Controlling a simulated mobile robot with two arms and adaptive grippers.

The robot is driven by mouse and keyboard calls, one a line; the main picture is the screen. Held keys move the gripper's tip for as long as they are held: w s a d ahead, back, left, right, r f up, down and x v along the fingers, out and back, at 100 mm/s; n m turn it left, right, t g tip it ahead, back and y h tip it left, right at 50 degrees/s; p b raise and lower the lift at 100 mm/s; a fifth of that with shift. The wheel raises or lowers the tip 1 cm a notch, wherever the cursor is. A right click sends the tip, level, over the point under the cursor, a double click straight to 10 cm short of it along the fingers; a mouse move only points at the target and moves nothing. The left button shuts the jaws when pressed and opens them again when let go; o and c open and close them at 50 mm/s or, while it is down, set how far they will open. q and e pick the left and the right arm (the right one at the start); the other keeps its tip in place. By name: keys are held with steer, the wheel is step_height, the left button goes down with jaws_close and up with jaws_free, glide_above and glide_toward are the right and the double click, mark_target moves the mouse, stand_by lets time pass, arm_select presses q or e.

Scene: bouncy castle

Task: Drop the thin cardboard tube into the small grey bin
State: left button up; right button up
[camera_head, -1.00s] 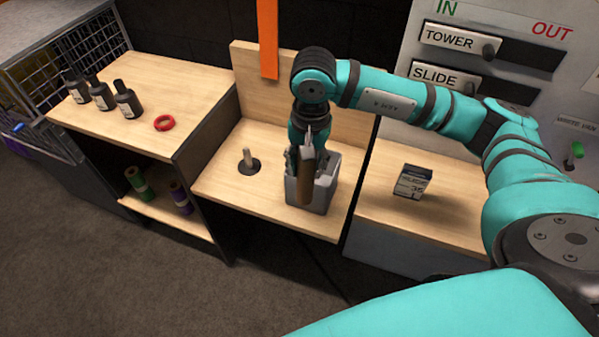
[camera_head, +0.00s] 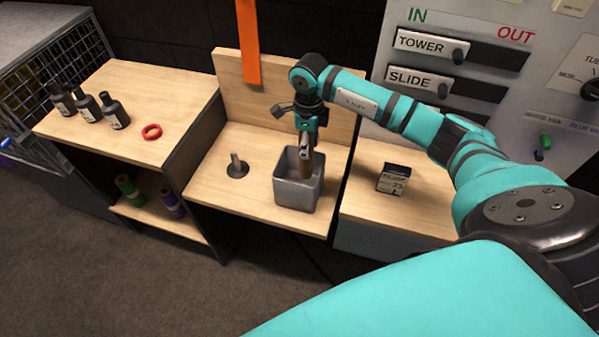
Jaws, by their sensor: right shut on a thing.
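The small grey bin (camera_head: 297,192) stands on the low wooden bench in the middle of the view. My right gripper (camera_head: 306,150) points down at the bin's opening. It is shut on the thin cardboard tube (camera_head: 306,168), a brown upright piece whose lower part is inside the bin, below the rim. The tube's lower end is hidden by the bin's front wall, so I cannot tell whether it touches the floor of the bin. My left gripper is not in view.
A short grey peg on a black base (camera_head: 237,167) stands left of the bin. A small dark box (camera_head: 394,179) sits on the right bench. The left bench holds several black bottles (camera_head: 114,112) and a red ring (camera_head: 152,131). An orange strip (camera_head: 248,42) hangs behind.

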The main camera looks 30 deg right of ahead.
step_height(320, 180, down, 5)
steer(key=b, duration=0.3)
steer(key=shift+f, duration=0.15)
steer(key=o, duration=1.1)
steer(key=shift+o, duration=0.2)
step_height(320, 180, up, 12)
